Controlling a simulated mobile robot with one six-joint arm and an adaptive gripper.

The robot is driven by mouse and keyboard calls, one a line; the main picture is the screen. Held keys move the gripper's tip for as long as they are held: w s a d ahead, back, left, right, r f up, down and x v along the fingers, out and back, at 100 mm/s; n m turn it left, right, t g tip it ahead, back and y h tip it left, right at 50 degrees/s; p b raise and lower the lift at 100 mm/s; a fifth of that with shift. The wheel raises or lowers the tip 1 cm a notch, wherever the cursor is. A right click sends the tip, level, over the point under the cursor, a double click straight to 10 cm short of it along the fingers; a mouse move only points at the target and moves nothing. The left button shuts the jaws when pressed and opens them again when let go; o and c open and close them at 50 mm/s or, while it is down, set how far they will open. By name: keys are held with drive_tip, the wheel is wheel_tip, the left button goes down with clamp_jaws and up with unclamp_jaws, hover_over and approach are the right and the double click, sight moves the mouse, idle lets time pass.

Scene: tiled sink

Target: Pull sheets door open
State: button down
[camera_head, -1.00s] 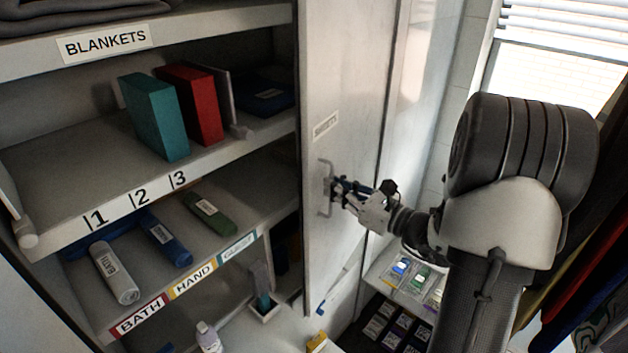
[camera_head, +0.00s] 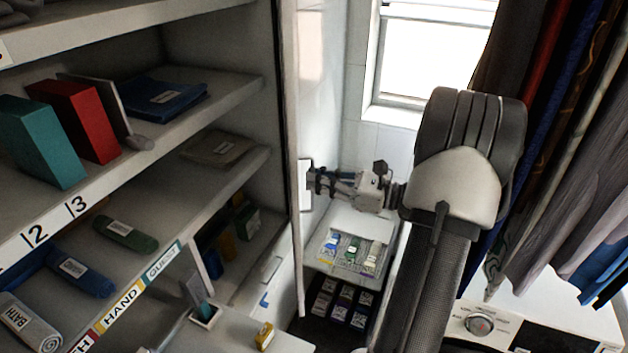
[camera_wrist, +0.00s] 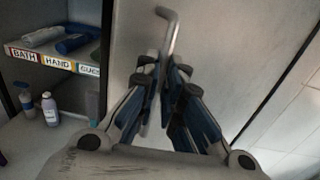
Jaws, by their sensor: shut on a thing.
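The sheets door (camera_head: 287,120) is a tall pale panel, seen nearly edge-on in the head view and standing out from the shelves at its left. It fills the middle of the wrist view (camera_wrist: 215,40). Its bar handle (camera_head: 305,190) is on the face toward my arm, and the handle's bent upper end (camera_wrist: 171,30) shows in the wrist view. My gripper (camera_head: 316,182) is shut on the handle, its fingers (camera_wrist: 164,80) on both sides of the bar. The fingers hide the middle of the handle. The door's label is not visible now.
Open shelves (camera_head: 190,110) with books and rolled towels stand left of the door. A low shelf with a tray of small packets (camera_head: 352,252) lies below my gripper. Hanging clothes (camera_head: 560,130) and a white appliance (camera_head: 540,325) are at the right.

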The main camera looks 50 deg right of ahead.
drive_tip(key=shift+d+r, duration=0.15)
drive_tip(key=c, duration=1.7)
unclamp_jaws()
drive_tip(key=shift+w, duration=0.2)
wheel_tip(320, 180, up, 10)
drive_tip(key=shift+f, duration=0.1)
drive_tip(key=shift+c, duration=0.6)
